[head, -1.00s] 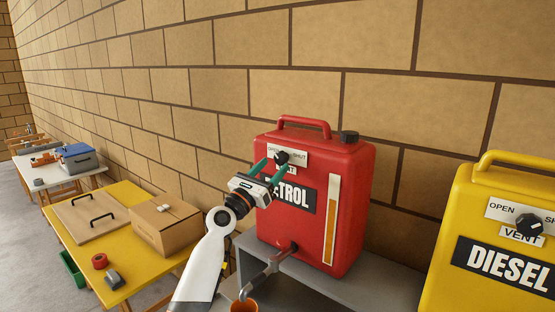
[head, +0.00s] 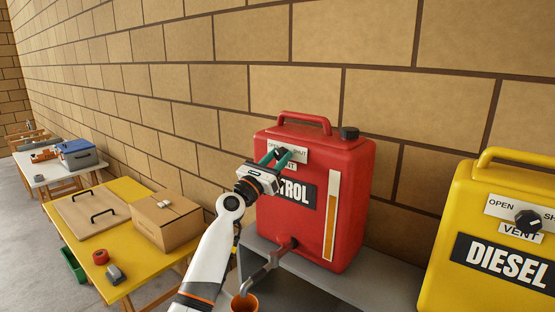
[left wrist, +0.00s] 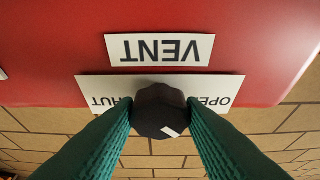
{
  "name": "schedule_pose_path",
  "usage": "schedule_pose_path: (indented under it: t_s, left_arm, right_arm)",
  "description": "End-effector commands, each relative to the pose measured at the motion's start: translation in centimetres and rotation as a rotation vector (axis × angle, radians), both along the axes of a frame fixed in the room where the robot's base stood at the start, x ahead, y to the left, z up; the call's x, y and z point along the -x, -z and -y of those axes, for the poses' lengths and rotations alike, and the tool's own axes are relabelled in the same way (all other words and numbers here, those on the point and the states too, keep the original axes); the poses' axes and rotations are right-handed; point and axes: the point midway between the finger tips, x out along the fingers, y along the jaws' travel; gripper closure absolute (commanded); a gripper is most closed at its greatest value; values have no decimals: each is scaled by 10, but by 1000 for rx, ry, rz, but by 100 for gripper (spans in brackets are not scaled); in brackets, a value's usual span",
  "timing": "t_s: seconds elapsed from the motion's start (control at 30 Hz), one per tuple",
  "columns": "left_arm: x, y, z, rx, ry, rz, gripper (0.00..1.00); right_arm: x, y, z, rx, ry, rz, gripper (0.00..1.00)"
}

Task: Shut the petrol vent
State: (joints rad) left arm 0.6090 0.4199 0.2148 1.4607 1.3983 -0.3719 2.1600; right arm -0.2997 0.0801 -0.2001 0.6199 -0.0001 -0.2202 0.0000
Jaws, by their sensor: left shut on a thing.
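The red petrol can (head: 350,180) stands on a grey shelf against the brick wall. Its dark vent knob (left wrist: 159,110) sits on a white OPEN/SHUT plate (left wrist: 90,90), above the VENT label (left wrist: 160,49) in the head view. My left gripper (head: 279,155) has its green fingers shut on the knob, one on each side. The left wrist view is upside down. There the knob's white mark points away from the VENT label and slightly to the OPEN side. The gripper hides part of the plate and the PETROL label. My right gripper is not in view.
A yellow diesel can (head: 461,215) with its own vent knob (head: 528,220) stands at right. A tap (head: 268,268) with an orange cup (head: 244,302) below it is under my left arm. A yellow table (head: 140,275) at left holds a cardboard box (head: 165,222).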

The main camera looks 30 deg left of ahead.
Motion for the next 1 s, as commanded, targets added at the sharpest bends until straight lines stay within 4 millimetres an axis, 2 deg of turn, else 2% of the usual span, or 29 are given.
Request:
schedule_pose_path:
  t_s: [0.17, 0.37, 0.7, 1.0]
  left_arm:
    - [0, 3, -1, -37, 0, 3, 87]
    - [0, 6, -1, -145, -1, 12, 87]
    - [0, 4, -3, -448, -1, 37, 87]
    - [0, 1, -5, -733, -2, 58, 87]
  right_arm:
    - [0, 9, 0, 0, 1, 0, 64]
    - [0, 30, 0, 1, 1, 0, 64]
    - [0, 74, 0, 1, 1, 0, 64]
    - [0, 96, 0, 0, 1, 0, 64]
